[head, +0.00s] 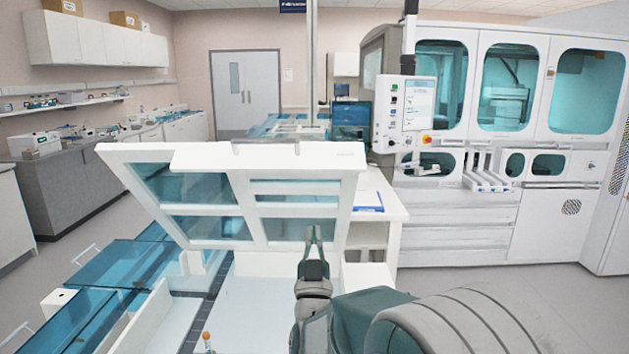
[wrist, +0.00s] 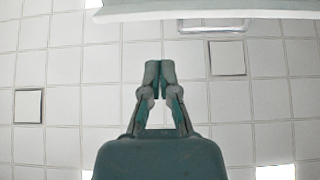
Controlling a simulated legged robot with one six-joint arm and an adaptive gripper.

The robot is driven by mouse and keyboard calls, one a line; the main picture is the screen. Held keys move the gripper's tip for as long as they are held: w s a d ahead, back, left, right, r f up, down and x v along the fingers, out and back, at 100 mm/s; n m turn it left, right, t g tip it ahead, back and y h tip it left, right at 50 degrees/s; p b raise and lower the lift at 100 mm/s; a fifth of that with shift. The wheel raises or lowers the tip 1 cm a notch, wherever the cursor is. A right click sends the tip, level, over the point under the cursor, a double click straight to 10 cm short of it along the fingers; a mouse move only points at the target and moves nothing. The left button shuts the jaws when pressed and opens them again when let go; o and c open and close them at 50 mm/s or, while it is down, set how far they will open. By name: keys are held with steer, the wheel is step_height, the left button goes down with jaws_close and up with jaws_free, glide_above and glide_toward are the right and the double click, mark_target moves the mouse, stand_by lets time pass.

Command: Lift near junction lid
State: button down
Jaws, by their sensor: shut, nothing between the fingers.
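The near junction lid (head: 238,207) is a white frame with clear teal panes. It stands raised and tilted up at its far side, over the open white junction box (head: 245,318). A small handle (head: 265,146) sits on its top edge. My gripper (head: 315,232) points upward in front of the lid's lower right part, and I cannot tell if it touches the frame. In the wrist view my gripper (wrist: 153,68) has its fingertips together with nothing between them. A pale edge (wrist: 200,11), probably the lid's, crosses the top of that view.
Teal-covered track sections (head: 125,262) with white handles run along the left. A large white analyser (head: 455,225) with a screen (head: 405,108) stands at the right rear. A white table (head: 383,208) with a blue folder is behind the lid. Grey floor is clear at the right.

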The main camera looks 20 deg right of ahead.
mark_target(315, 171)
steer(key=x, duration=1.3)
steer(key=shift+w+r, duration=0.1)
steer(key=shift+r, duration=0.05)
steer(key=shift+d, duration=0.1)
steer(key=w+d+r+g, duration=0.1)
steer(key=w+r, duration=0.2)
steer(key=w+d+r+g, duration=0.1)
steer(key=w+r, duration=0.2)
steer(key=w, duration=0.1)
steer(key=w+d+r, duration=0.1)
steer(key=w+r, duration=0.2)
steer(key=w, duration=0.1)
steer(key=shift+d+r+g, duration=0.1)
steer(key=shift+d+g, duration=0.3)
steer(key=shift+w+d+r+y, duration=0.1)
steer(key=shift+w+r+y, duration=0.3)
steer(key=shift+w+r, duration=0.25)
steer(key=shift+f, duration=0.15)
